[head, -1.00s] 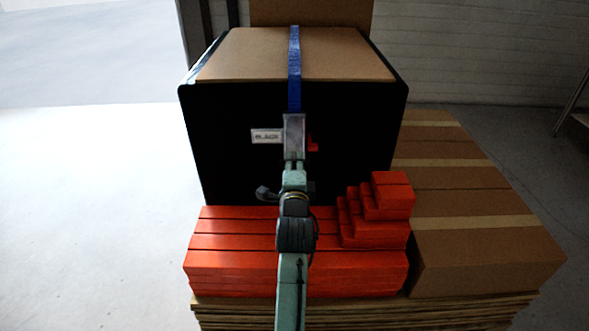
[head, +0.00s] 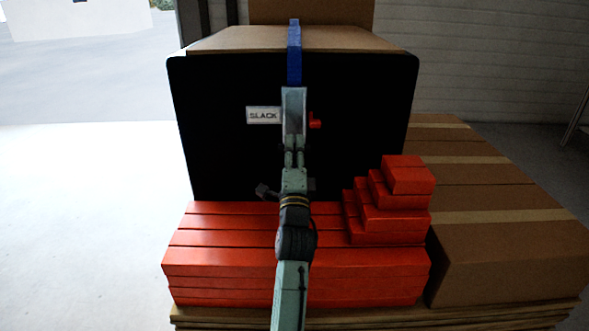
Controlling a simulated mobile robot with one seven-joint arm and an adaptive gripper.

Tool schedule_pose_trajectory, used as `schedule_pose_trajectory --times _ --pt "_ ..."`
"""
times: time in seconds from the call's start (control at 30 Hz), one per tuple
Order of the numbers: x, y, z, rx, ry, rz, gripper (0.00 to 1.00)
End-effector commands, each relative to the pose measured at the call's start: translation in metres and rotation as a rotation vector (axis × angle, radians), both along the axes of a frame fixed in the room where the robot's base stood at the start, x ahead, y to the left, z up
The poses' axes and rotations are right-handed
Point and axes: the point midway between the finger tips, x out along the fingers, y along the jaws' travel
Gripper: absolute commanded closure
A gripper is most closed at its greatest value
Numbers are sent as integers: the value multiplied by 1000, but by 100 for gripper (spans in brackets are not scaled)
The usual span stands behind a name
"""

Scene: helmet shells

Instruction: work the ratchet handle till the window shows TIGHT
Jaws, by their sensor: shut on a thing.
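A blue strap (head: 294,55) runs over the black crate's top and down to a grey metal ratchet handle (head: 293,104) on its front face. The white window (head: 263,116) left of the handle reads SLACK. A small red part (head: 315,120) shows just right of the handle. My gripper (head: 294,150) is at the handle's lower end, shut on it. My own arm rises from the bottom middle of the picture and hides part of the ratchet and where the fingers meet the handle.
The black crate (head: 225,150) stands behind stacked red blocks (head: 230,250), with a stepped red pile (head: 400,180) at right. Brown cartons (head: 520,260) lie to the right on a wooden pallet (head: 380,318). The floor at left is clear.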

Motion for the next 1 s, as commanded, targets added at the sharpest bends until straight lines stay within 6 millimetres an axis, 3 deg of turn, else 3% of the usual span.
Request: schedule_pose_trajectory --times 0.6,1.0 --pt "29 1 -10 4 -65 2 100" --pt "33 1 -11 2 -66 1 100"
